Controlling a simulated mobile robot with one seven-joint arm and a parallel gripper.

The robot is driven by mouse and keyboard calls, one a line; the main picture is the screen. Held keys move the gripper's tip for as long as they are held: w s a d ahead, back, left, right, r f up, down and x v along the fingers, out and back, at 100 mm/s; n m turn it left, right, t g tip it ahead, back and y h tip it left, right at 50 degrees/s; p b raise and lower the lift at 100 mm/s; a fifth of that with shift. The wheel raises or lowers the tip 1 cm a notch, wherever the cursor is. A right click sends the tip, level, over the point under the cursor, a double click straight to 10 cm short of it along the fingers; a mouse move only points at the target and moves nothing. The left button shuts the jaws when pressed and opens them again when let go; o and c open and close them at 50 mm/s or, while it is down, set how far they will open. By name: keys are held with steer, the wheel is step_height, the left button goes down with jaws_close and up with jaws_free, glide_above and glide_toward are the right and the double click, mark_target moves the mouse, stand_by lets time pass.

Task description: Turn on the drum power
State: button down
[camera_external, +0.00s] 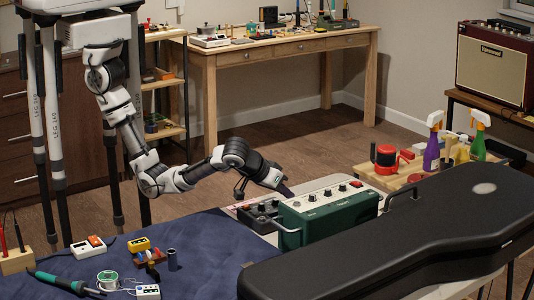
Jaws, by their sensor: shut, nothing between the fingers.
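My gripper (286,190) is at the end of my outstretched arm, above the back left edge of a green box with knobs (325,213). The gripper is small in this view; it is shut and holds nothing. I cannot tell whether it touches the box. The green box has a pale top panel with several dark knobs and a handle at each end. A smaller dark grey unit with knobs (258,215) sits just left of it, below my wrist. No label naming the drum or its power switch can be read, so I cannot tell which control it is.
A long black instrument case (400,235) fills the front right. A blue mat (215,255) holds a soldering iron (65,284), a solder spool (107,280) and small boxes. Spray bottles (432,150) and a red-and-black device (386,158) stand behind right. Open floor lies behind my arm.

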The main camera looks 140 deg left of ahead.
steer(key=shift+w+f, duration=0.15)
steer(key=shift+f, duration=0.95)
steer(key=shift+w+f+b, duration=0.25)
steer(key=shift+f+b, duration=0.25)
steer(key=shift+f, duration=0.05)
steer(key=shift+s+r, duration=0.1)
steer(key=shift+r, duration=0.15)
steer(key=shift+f, duration=0.1)
steer(key=shift+s+p, duration=0.1)
steer(key=shift+p, duration=0.2)
steer(key=shift+s+f, duration=0.15)
steer(key=shift+s, duration=0.7)
